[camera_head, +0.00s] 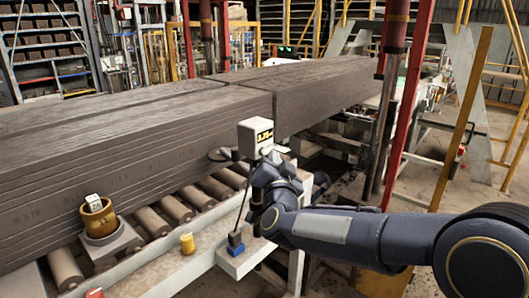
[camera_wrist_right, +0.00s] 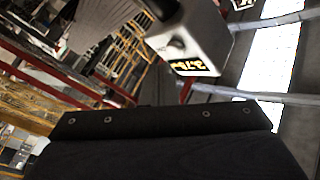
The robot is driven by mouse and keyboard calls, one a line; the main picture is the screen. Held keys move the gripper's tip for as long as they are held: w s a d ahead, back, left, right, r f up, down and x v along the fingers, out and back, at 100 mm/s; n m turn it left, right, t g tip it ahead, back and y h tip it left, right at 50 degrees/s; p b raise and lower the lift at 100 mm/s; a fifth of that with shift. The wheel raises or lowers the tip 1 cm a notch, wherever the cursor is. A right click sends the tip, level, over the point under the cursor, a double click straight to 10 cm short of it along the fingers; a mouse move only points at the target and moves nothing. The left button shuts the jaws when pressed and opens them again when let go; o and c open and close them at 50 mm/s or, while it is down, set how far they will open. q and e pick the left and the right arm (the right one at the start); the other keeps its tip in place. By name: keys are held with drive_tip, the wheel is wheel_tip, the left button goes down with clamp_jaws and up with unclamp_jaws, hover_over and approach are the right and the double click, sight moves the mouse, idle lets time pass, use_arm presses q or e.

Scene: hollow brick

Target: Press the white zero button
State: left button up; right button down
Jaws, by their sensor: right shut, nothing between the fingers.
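A white box with a lit yellow digital display (camera_head: 256,138) stands beside the clay stacks near the middle of the head view. In the right wrist view the same white box (camera_wrist_right: 200,30) is tilted at the top, with its display reading about 3.7 and a small round greyish button (camera_wrist_right: 177,45) on its face. I cannot read the button's label clearly. My right gripper (camera_head: 262,165) is shut and empty, just below the box. Its fingertips are hard to make out, and I cannot tell whether it touches the box. My left gripper is out of view.
Long grey clay stacks (camera_head: 130,125) lie on rollers (camera_head: 176,209) at left. A yellow ring with a small tag (camera_head: 98,216) sits on a grey block. A yellow knob (camera_head: 187,243) and a blue-based part (camera_head: 235,246) are on the front rail. A red post (camera_head: 408,95) rises at right.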

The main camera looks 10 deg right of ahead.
drive_tip(key=shift+w, duration=0.15)
drive_tip(key=shift+w+a, duration=0.2)
drive_tip(key=shift+a, duration=0.05)
drive_tip(key=shift+w+a, duration=0.3)
drive_tip(key=shift+w, duration=0.05)
idle(0.9)
idle(0.4)
drive_tip(key=shift+s+d+b, duration=0.4)
drive_tip(key=shift+s+d, duration=0.15)
drive_tip(key=shift+s, duration=0.15)
drive_tip(key=s+d, duration=0.1)
drive_tip(key=s, duration=0.1)
drive_tip(key=s+d+b, duration=0.1)
drive_tip(key=s+d, duration=0.1)
